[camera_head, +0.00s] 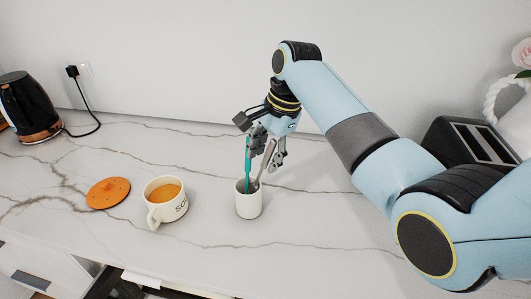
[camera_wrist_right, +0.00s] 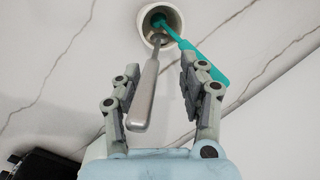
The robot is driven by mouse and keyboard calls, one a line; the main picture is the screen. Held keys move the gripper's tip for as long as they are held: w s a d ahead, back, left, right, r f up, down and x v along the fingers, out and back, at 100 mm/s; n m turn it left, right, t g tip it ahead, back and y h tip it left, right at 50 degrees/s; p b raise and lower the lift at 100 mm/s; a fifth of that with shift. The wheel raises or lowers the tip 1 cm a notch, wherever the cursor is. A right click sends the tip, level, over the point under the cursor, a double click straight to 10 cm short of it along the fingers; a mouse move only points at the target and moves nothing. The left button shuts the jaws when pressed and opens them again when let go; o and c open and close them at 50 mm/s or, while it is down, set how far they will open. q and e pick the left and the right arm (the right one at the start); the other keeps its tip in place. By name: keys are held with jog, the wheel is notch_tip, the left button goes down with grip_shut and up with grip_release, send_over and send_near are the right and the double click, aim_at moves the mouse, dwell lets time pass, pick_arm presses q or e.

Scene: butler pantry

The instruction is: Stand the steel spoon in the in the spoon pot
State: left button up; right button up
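The white spoon pot (camera_head: 249,203) stands upright on the marble counter; its mouth shows at the top of the right wrist view (camera_wrist_right: 172,12). The steel spoon (camera_wrist_right: 145,95) leans with its lower end inside the pot and its handle sticking out toward my right gripper (camera_wrist_right: 158,68); it also shows in the head view (camera_head: 267,156). The gripper's fingers are open on either side of the handle, with gaps visible. In the head view the right gripper (camera_head: 264,156) is above the pot. A teal spoon (camera_wrist_right: 205,62) also stands in the pot, passing by the right-hand finger. My left gripper is out of view.
A white mug (camera_head: 167,206) of orange-brown drink stands left of the pot, with an orange lid or coaster (camera_head: 108,192) beyond it. A black kettle (camera_head: 29,106) is far left. A black toaster (camera_head: 465,145) stands at the right behind my arm. The counter right of the pot is clear.

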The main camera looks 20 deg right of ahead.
jog(key=shift+r, duration=0.1)
jog(key=shift+r, duration=0.1)
jog(key=v, duration=0.7)
jog(key=shift+r, duration=0.35)
jog(key=shift+s, duration=0.1)
dwell(0.6)
